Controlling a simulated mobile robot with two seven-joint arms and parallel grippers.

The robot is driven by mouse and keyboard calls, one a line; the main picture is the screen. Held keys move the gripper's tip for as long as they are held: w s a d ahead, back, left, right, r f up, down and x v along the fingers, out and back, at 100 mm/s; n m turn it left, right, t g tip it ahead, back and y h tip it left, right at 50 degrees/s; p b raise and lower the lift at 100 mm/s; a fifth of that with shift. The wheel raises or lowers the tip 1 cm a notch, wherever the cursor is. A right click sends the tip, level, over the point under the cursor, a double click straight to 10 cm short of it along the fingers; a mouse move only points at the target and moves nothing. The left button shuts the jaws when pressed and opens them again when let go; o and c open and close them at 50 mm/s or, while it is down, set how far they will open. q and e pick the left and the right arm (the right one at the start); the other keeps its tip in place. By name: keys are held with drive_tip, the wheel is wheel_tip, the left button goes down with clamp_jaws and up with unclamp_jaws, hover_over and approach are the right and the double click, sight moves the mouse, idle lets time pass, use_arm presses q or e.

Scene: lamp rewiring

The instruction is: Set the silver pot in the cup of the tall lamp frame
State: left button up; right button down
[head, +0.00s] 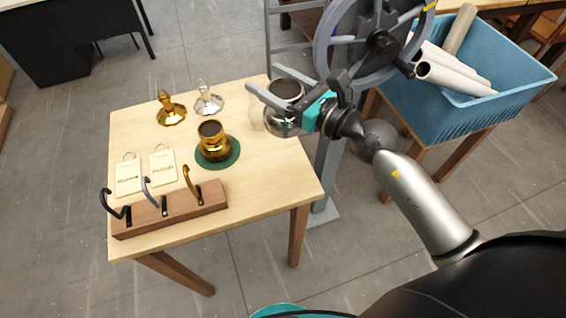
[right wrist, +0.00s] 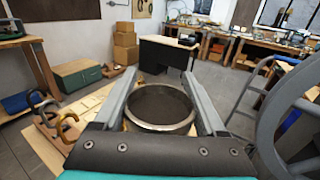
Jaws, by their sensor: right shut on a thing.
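The silver pot (head: 283,124) is round and shiny with an open dark mouth. My right gripper (head: 263,79) is shut on it, one finger on each side, and holds it upright near the right back edge of the wooden table. The right wrist view shows the pot's rim and dark inside (right wrist: 162,106) between the two fingers (right wrist: 163,82). The tall grey frame (head: 325,165) with a large wheel stands just beyond the pot. I cannot make out a cup on it or tell if it is the lamp frame. My left gripper is not in view.
A gold pot (head: 214,150) sits on a green mat (head: 232,159) on the table. Gold (head: 171,108) and silver (head: 207,98) pieces stand behind. A wooden hook block (head: 172,211) and two cards lie in front. A blue bin (head: 490,115) of rolls is at right.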

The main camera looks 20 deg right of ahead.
drive_tip(key=shift+w+r, duration=0.25)
drive_tip(key=shift+r, duration=0.05)
drive_tip(key=shift+f, duration=0.1)
wheel_tip(320, 180, down, 20)
drive_tip(key=b, duration=1.5)
drive_tip(key=shift+r, duration=0.25)
drive_tip(key=shift+b, duration=0.3)
unclamp_jaws()
drive_tip(key=shift+a+f, duration=0.1)
drive_tip(key=shift+f, duration=0.05)
drive_tip(key=shift+f, duration=0.15)
